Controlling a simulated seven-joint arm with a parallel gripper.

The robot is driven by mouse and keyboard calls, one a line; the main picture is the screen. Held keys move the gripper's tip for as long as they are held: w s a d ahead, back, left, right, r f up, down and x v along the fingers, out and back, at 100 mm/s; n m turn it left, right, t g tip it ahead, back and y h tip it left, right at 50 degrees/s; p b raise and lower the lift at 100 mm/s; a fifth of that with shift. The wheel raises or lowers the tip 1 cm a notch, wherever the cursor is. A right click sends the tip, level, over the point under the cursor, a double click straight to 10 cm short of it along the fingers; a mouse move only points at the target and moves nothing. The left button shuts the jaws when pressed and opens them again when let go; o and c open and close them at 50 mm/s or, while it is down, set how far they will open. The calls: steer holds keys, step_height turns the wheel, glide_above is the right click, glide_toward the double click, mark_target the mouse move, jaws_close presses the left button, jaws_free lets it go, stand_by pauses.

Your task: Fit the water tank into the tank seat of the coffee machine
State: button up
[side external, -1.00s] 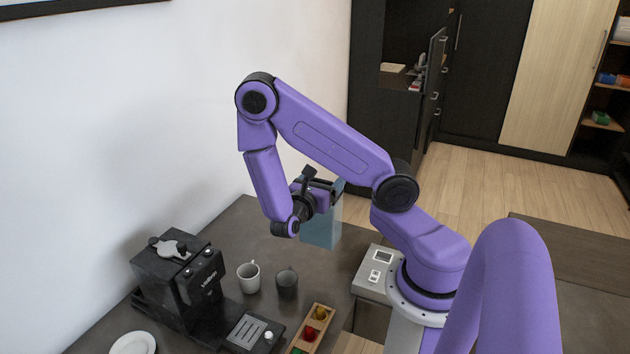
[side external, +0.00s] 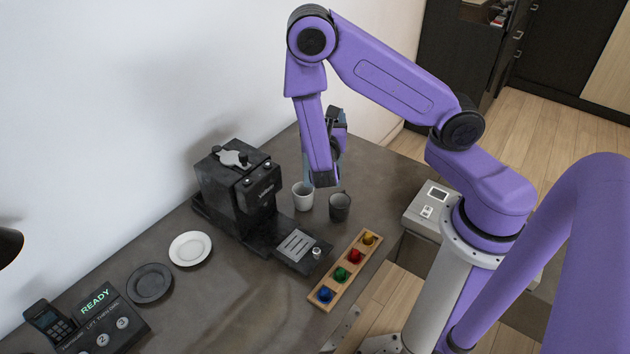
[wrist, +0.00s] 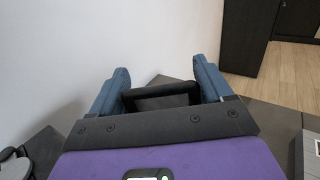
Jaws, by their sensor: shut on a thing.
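The black coffee machine (side external: 238,190) stands upright on the counter by the wall. I cannot make out its tank seat. My gripper (side external: 338,135) is beyond and to the right of the machine, above the counter, partly hidden by my forearm. In the wrist view, my gripper (wrist: 160,86) has its two blue-grey fingers on either side of a black handle-like bar (wrist: 160,92), which it is shut on. The translucent blue water tank (side external: 307,165) hangs from my gripper. Only a sliver of it shows beside my forearm; the rest is hidden.
A white cup (side external: 302,196) and a dark cup (side external: 340,206) stand right of the machine, near the tank. A wooden holder (side external: 335,292) with coloured capsules lies in front. A white plate (side external: 190,248), dark plate (side external: 150,284) and control panel (side external: 100,318) sit left.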

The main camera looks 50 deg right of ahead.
steer(key=shift+w+a, duration=0.2)
steer(key=shift+a, duration=0.15)
steer(key=s+d+r+m+g+h, duration=0.2)
steer(key=s+d+m+g+h, duration=0.1)
steer(key=s+d+m+g, duration=0.4)
steer(key=s+d+g, duration=0.3)
steer(key=s+d, duration=0.2)
steer(key=shift+s+g, duration=0.3)
steer(key=shift+s, duration=0.05)
steer(key=shift+w, duration=0.1)
steer(key=w+d+f, duration=0.7)
steer(key=w+f, duration=0.4)
steer(key=f, duration=0.1)
steer(key=shift+w+d+f, duration=0.25)
steer(key=shift+w+d, duration=0.05)
